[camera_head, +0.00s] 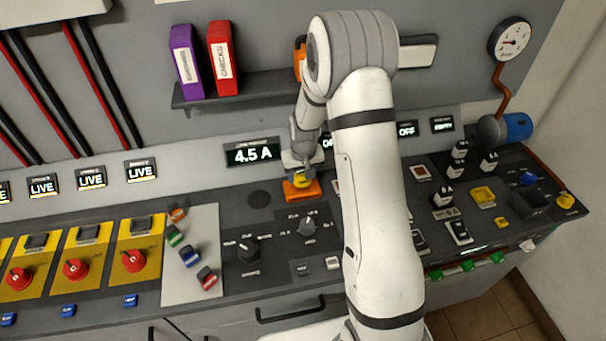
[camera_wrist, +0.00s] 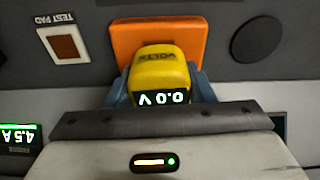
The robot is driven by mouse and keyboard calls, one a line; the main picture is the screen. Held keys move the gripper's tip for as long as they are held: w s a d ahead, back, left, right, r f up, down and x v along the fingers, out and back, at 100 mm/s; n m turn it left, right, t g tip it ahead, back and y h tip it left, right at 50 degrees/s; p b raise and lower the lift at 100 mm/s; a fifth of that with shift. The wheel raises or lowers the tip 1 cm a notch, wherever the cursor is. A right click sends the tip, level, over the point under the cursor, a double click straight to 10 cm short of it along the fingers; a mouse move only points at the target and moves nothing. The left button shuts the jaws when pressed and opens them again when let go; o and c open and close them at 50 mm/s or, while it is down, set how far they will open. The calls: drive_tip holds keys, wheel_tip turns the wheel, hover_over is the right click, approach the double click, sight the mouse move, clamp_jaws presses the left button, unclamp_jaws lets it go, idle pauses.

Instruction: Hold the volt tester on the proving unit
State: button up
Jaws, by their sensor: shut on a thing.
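The yellow volt tester (camera_wrist: 160,68) is between the blue-grey fingers of my gripper (camera_wrist: 161,86) in the wrist view. Its dark display reads 0.0 V, upside down in that view. Its far end is over or against an orange block (camera_wrist: 190,36), which may be the proving unit; I see no label on it. I cannot tell whether they touch. In the head view the tester (camera_head: 303,181) is just above the orange block (camera_head: 300,193), below my gripper (camera_head: 301,172). My arm hides part of the panel to the right.
A brown test pad (camera_wrist: 66,43) and a dark round disc (camera_wrist: 257,40) flank the orange block. A display reading 4.5 A (camera_head: 252,152) stands behind. A shelf (camera_head: 262,84) with binders is above.

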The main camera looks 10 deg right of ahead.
drive_tip(key=shift+f+b, duration=0.55)
drive_tip(key=shift+b, duration=0.15)
idle(1.9)
drive_tip(key=shift+r+p, duration=1.65)
drive_tip(key=shift+r, duration=1.95)
